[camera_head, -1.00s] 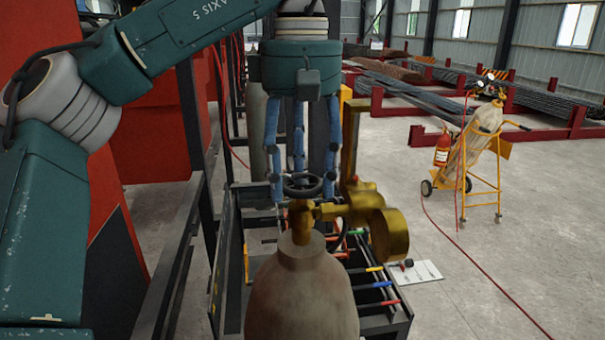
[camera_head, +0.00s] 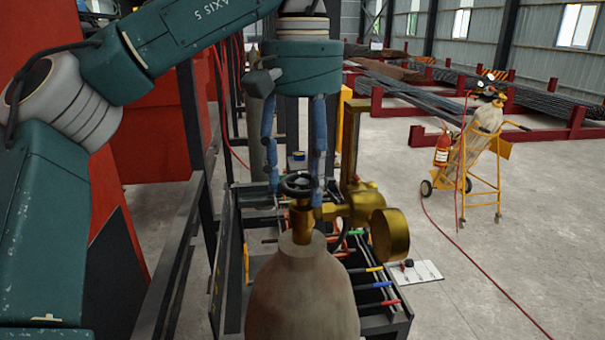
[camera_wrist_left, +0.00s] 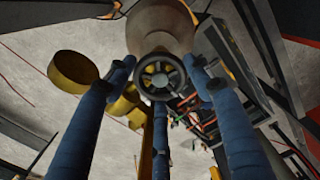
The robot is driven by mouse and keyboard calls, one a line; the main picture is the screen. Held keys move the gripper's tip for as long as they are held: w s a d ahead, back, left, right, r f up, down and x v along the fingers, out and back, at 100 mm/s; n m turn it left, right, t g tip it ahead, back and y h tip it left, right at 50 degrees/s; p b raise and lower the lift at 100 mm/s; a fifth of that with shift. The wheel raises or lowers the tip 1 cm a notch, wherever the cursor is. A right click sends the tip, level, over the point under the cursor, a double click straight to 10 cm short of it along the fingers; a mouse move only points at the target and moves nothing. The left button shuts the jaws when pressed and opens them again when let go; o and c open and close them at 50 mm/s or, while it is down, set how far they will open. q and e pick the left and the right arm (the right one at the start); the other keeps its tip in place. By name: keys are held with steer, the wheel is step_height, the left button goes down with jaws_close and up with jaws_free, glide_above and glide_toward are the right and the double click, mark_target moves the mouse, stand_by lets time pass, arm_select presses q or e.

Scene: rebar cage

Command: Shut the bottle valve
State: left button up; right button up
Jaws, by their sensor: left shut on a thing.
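The gas bottle (camera_head: 300,295) stands upright in front, with a brass valve and regulator (camera_head: 355,208) on its neck. The black round handwheel (camera_head: 297,184) sits on top of the valve. My left gripper (camera_head: 297,190) points down from above with its blue fingers around the handwheel. In the left wrist view the handwheel (camera_wrist_left: 160,77) lies between the blue fingers (camera_wrist_left: 160,85), which are shut on it. The bottle's shoulder (camera_wrist_left: 160,30) shows beyond. My right gripper is not in view.
An open black tool box (camera_head: 385,325) with coloured tools stands behind the bottle. A red cabinet (camera_head: 150,140) and dark posts are at the left. A yellow bottle cart (camera_head: 485,180) stands on open floor at the right, with a red hose (camera_head: 480,268) across the floor.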

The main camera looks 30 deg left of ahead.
mark_target(302, 181)
arm_select(q)
steer(key=shift+r, duration=0.1)
stand_by(0.3)
steer(key=o, duration=1.1)
steer(key=shift+o, duration=0.3)
steer(key=shift+w+a, duration=0.1)
steer(key=shift+w, duration=0.05)
step_height(302, 181, up, 12)
